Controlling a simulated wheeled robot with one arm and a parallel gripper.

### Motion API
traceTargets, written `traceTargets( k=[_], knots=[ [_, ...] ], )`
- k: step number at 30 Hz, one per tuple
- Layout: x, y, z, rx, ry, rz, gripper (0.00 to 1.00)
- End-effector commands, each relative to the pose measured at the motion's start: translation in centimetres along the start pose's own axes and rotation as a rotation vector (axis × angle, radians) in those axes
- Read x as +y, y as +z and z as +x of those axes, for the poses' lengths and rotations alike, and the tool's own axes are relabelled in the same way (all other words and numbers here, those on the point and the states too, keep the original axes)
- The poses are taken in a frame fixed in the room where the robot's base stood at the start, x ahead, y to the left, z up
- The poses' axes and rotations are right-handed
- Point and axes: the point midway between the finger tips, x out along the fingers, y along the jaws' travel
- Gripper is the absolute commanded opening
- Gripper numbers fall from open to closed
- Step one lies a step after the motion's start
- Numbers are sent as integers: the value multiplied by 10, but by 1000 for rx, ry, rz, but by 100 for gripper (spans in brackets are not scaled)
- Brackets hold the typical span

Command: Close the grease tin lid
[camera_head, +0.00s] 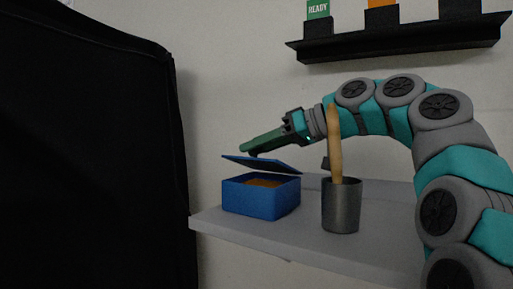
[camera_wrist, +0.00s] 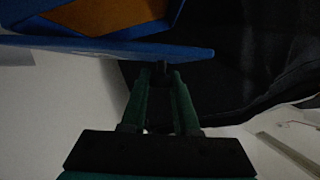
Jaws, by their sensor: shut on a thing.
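The blue grease tin (camera_head: 255,201) stands on the grey shelf, with brown-orange grease (camera_head: 263,183) showing inside. Its flat blue lid (camera_head: 262,164) is partly open, tilted with its left side raised above the tin. In the wrist view the lid (camera_wrist: 110,47) crosses the top as a slab, with the tin (camera_wrist: 178,14) and its orange contents behind. My gripper (camera_head: 248,148) reaches in from the right at the lid's far edge. Its green fingers (camera_wrist: 161,72) are shut on a small dark part at the lid's edge; the exact contact is hard to see.
A grey metal cup (camera_head: 341,207) with a wooden-handled tool (camera_head: 335,140) stands right of the tin, in front of my arm. A black cover (camera_head: 85,150) hangs at the left. A dark wall rack (camera_head: 400,40) is above. The shelf's front edge (camera_head: 290,250) is clear.

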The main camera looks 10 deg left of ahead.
Motion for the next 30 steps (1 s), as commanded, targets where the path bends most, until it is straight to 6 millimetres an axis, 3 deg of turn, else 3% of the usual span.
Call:
traceTargets(
  k=[3, 4, 12, 23, 30],
  knots=[
    [1, 0, 0, 0, 1, 1, 0],
    [1, 0, 0, 0, 1, 1, 31],
    [0, 0, 0, 1, 0, 1, 59],
    [0, -1, -5, 1, 0, 0, 59],
    [0, -2, -34, 3, 1, 2, 59]
  ],
)
